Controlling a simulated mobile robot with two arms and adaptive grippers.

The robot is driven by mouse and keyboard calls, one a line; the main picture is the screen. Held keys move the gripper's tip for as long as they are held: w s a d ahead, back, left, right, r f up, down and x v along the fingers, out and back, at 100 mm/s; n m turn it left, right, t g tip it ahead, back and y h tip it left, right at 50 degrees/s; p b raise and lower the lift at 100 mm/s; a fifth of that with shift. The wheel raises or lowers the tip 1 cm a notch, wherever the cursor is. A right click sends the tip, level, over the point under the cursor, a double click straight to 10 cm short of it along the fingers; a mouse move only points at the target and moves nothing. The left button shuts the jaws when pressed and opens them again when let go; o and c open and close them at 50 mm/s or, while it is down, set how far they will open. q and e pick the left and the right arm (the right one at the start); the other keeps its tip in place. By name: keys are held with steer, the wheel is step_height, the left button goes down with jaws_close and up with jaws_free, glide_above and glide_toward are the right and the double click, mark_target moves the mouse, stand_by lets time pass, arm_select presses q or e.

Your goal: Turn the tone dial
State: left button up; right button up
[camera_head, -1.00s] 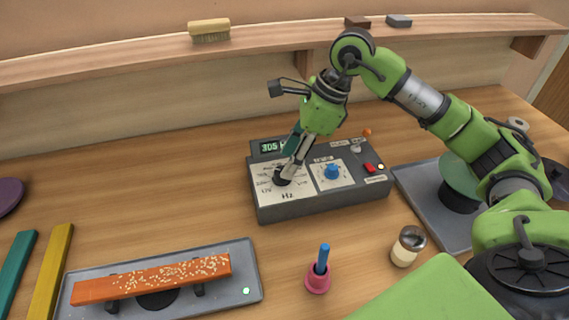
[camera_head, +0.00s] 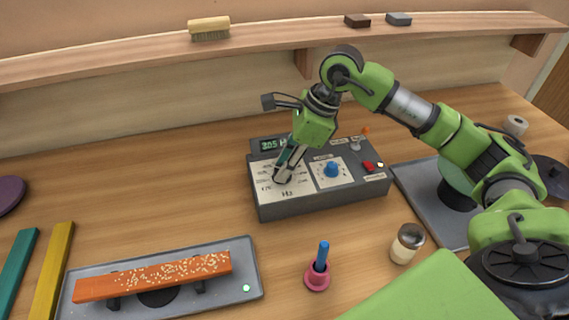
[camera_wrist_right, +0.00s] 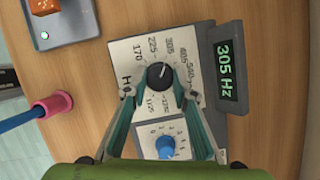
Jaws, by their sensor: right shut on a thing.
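The tone generator (camera_head: 320,205) is a grey box on the table with a white Hz scale plate at its left. The black tone dial (camera_wrist_right: 160,75) sits in the middle of that scale in the right wrist view. My right gripper (camera_head: 283,176) reaches down onto the dial from above and is shut on it, one finger on each side. In the head view the fingers mostly hide the dial. The green display (camera_wrist_right: 231,72) reads 305 Hz. My left gripper is not in view.
An orange bar (camera_head: 150,277) lies on a grey tray in front. A pink cup (camera_head: 317,277) and a shaker (camera_head: 407,243) stand nearby.

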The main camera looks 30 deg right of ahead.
steer(key=shift+f+m+t+b, duration=0.15)
steer(key=shift+m+t+b, duration=0.35)
steer(key=shift+m+b, duration=0.6)
steer(key=shift+s+a+m+t+h+b, duration=0.1)
steer(key=shift+m+t+h+b, duration=0.45)
steer(key=shift+m, duration=1.15)
steer(key=shift+h, duration=0.25)
steer(key=o, duration=1.1)
steer(key=shift+g, duration=0.25)
steer(key=shift+r, duration=0.25)
steer(key=v, duration=1.2)
steer(key=shift+f, duration=0.1)
